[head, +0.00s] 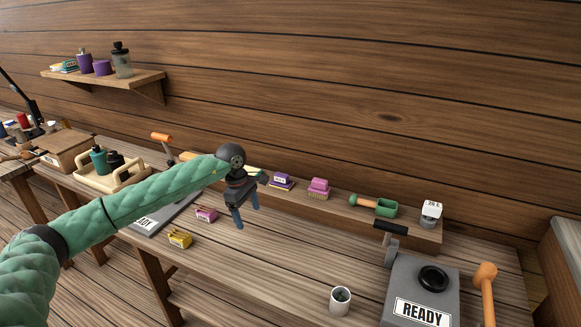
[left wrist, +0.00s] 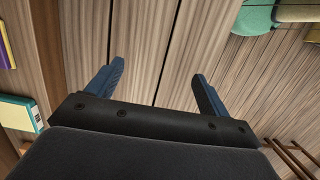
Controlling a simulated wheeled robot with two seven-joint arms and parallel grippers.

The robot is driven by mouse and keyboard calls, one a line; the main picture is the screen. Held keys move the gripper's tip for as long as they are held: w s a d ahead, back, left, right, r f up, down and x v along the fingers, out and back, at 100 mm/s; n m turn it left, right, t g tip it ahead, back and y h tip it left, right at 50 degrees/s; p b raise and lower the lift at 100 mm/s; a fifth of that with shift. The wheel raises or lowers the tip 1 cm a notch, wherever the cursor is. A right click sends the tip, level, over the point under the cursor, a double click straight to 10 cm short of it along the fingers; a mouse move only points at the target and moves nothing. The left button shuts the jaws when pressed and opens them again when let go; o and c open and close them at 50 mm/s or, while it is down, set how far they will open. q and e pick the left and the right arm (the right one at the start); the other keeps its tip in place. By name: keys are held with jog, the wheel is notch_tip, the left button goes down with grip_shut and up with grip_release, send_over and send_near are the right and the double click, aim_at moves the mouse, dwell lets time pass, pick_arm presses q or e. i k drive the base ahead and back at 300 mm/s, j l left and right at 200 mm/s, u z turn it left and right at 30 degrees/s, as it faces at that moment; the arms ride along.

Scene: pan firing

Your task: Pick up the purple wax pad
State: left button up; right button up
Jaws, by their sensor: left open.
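A small purple block with a white label (head: 281,179), which looks like the purple wax pad, sits on the raised back ledge of the workbench. My left gripper (head: 247,214) is open and points down over the bench, in front of and to the left of that block in the picture. In the left wrist view the open fingers (left wrist: 158,70) have only bare wood planks between them. A purple and yellow edge (left wrist: 5,52) shows at the left border there; I cannot tell if it is the pad. My right gripper is not in view.
A pink brush-like block (head: 318,187) stands right of the purple one. A pink labelled piece (head: 206,214) and a yellow one (head: 179,238) lie on the bench. A grey READY box (head: 405,275) and white cup (head: 340,300) stand right. The middle bench is clear.

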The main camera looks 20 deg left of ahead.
aim_at(281, 180)
jog(key=i+l, duration=0.1)
jog(key=i, duration=0.95)
